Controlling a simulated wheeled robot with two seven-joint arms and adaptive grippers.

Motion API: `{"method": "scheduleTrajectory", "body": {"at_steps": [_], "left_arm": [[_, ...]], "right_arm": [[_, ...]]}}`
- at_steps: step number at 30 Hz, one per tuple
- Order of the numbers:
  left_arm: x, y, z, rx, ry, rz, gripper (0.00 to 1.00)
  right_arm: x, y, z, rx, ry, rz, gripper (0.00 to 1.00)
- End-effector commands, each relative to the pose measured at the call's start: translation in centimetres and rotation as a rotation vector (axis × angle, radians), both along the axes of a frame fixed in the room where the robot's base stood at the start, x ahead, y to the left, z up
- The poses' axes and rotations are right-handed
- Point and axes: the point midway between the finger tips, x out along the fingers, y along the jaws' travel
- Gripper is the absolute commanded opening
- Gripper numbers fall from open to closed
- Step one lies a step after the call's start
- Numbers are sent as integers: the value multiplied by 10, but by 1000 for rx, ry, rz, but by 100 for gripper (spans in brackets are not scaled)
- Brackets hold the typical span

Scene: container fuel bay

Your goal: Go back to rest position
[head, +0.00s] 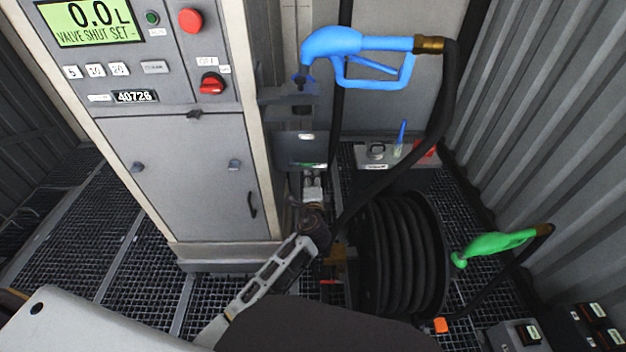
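My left gripper (314,240) reaches in from the bottom left, its slotted grey linkage angled up and right. Its dark tip end is in front of the fittings beside the pump cabinet, left of the hose reel. I cannot make out two separate fingertips, so its opening does not show. I see nothing clearly held in it, and I cannot tell whether it touches the fittings. My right gripper is not in view.
The pump cabinet (200,170) reads 0.0 L, "VALVE SHUT SET". A blue nozzle (345,42) sits at its side holder, its hose running down toward the reel (400,255). A green nozzle (495,244) is at right. Grated floor (70,235) lies open at left.

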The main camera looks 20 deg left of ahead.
Motion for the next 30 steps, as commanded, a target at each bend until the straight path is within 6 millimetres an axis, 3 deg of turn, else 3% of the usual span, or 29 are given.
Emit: {"method": "scheduleTrajectory", "body": {"at_steps": [8,14,17,23,30], "left_arm": [[0,0,-3,-3,4,-1,38],[-4,2,-37,-35,59,-10,38],[-10,5,-71,-72,112,-14,38],[-35,13,-156,-177,246,-12,38],[-84,28,-255,-323,404,27,38]], "right_arm": [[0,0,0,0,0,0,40],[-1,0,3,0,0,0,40],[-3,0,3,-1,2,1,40],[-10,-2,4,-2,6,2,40],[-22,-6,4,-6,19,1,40]]}}
